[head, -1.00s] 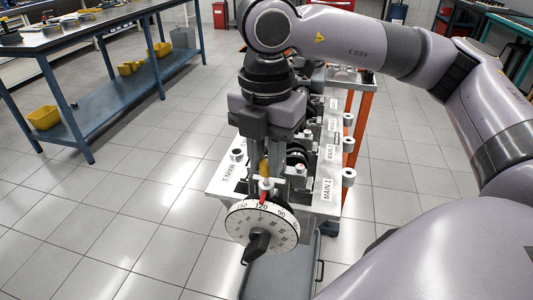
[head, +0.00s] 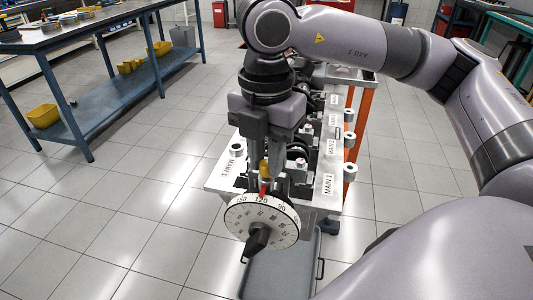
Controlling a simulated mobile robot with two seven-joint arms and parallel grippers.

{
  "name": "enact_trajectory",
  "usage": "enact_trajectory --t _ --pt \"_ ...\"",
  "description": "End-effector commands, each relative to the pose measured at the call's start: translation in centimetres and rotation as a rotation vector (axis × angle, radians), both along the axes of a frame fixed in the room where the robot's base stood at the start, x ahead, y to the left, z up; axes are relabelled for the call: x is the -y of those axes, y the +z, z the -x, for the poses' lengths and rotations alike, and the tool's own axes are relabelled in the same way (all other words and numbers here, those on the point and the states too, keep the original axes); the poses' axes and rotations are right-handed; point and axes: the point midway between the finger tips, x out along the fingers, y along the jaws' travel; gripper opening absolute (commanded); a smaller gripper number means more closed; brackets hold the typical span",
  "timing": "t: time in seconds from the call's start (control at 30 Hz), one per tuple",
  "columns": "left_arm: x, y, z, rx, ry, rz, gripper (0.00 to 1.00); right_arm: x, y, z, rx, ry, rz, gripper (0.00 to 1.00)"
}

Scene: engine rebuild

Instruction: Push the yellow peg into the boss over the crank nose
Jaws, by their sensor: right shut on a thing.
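My right gripper (head: 265,165) comes down over the near end of the engine block and is shut on the yellow peg (head: 264,171). The peg shows as a short yellow piece low between the fingers, just above a red pointer (head: 263,190). Just below is a white degree wheel (head: 262,219) with black numbers and a black grip at its centre, at the crank nose. The boss is not clearly seen behind the gripper and wheel, so I cannot tell how deep the peg sits. My left gripper is not in view.
The engine block's pale top plate (head: 224,176) carries MAIN labels and several round posts along its right edge. A grey tray (head: 290,278) is below the wheel. A blue workbench (head: 128,107) with yellow bins stands at left. The tiled floor between is clear.

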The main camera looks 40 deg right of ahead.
Motion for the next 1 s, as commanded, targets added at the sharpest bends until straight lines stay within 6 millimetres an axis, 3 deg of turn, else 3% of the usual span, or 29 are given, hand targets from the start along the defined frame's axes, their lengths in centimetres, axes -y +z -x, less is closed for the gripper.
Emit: enact_trajectory --t 0.53,0.57,0.6,1.0 --pt "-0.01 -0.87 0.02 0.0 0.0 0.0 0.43 -0.01 -0.89 0.0 0.0 0.0 0.0 0.0" --pt "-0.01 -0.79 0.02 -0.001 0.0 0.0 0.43 -0.01 -0.8 0.0 0.001 0.0 0.0 0.33" --pt "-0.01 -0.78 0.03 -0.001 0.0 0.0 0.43 -0.01 -0.78 0.0 0.0 0.0 0.0 0.36" --pt "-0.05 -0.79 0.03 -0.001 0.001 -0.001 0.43 -0.01 -0.8 0.0 0.0 0.0 0.0 0.36"
